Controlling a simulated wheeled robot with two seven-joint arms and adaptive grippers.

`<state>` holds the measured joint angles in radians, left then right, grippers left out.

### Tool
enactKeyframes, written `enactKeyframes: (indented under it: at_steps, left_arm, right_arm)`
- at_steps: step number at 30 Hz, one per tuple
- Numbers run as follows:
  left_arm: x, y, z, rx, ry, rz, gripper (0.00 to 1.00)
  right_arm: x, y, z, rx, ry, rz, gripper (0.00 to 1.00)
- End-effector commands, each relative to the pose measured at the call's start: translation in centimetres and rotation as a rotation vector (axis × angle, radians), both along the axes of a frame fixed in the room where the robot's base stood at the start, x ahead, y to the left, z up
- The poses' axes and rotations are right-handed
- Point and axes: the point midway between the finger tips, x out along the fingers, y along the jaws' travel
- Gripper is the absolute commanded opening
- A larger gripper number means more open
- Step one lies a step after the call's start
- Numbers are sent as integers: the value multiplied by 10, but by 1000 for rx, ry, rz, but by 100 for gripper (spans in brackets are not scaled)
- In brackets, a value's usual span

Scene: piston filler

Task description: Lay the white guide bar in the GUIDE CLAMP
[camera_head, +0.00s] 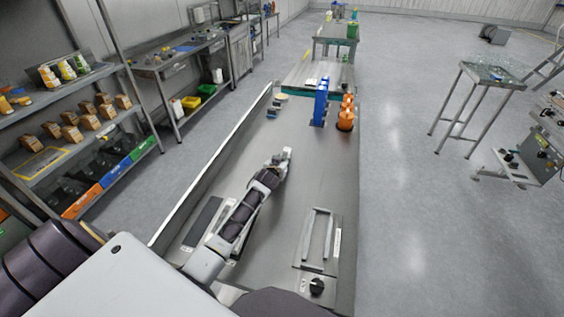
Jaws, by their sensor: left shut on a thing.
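My left gripper (284,157) is over the middle of the long grey bench and is shut on a small pale piece at its fingertips, which I take to be the white guide bar (288,152). Most of that piece is hidden by the gripper and its full shape cannot be told. The fixture that looks like the guide clamp (318,240) sits at the near right of the bench, with two upright rails on a plate, a white label and a black knob (317,286). The gripper is apart from it, beyond it and to its left. My right gripper is not in view.
A dark pad (203,221) lies at the bench's near left. Small items (272,113) lie at the far left. A raised rim (215,161) runs along the left edge. The bench middle is clear.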

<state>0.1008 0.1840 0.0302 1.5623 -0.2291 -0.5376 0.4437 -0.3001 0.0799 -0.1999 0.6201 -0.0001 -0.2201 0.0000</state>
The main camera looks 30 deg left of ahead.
Motion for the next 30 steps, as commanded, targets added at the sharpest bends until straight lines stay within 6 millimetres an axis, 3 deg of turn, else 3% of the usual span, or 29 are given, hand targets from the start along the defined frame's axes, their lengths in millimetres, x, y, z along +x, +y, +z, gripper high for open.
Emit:
enactKeyframes:
  at_steps: [6,19,30]
  left_arm:
    - [0,0,0,0,0,0,52]
    - [0,0,3,1,-1,0,52]
    - [-20,-5,9,1,1,0,52]
  right_arm:
    - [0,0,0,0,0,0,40]
    - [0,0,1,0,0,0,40]
    - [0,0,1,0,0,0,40]
